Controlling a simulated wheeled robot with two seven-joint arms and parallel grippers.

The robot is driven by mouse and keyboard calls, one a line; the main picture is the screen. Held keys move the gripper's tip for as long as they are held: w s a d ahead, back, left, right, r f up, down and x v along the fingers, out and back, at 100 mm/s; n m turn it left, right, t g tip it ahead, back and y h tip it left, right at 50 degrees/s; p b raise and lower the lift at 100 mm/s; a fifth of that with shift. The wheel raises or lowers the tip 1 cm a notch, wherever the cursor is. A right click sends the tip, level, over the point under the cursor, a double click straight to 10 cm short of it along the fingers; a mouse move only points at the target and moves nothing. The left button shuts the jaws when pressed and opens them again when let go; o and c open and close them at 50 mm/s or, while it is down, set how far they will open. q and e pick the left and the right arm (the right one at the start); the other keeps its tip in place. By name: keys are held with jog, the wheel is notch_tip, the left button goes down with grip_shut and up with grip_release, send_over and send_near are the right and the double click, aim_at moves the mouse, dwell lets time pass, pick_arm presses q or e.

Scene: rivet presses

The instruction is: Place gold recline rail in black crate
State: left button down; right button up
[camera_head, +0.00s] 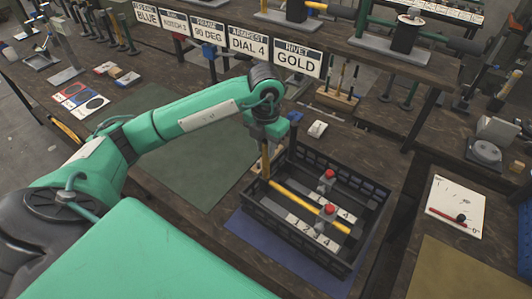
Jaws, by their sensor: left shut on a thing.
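The black crate (264,207) stands on a blue mat at the right of centre in the head view. The gold recline rail (309,205) is a long yellow bar lying slantwise across the inside of the crate, from its left side toward its front right. My left gripper (266,174) reaches down at the crate's left side and is shut on the rail's near-left end. The fingertips are small and partly hard to make out. I cannot tell whether the rail touches the crate floor. My right gripper is not in view.
Inside the crate are grey bars with white number labels and two red-knobbed parts (327,177). A green mat (200,165) lies left of the crate. A white sheet with a red tool (455,207) lies to the right. Signs (298,58) hang behind.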

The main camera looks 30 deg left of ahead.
aim_at(266, 155)
pick_arm(q)
jog(key=shift+f+p, duration=0.55)
jog(key=shift+f, duration=1.75)
jog(key=c, duration=1.3)
grip_release()
jog(key=shift+o, duration=0.2)
jog(key=shift+r, duration=0.4)
notch_tip(266, 155, up, 10)
jog(key=b, duration=0.3)
jog(key=shift+r, duration=0.15)
jog(key=shift+r+b, duration=0.3)
jog(key=shift+r, duration=0.35)
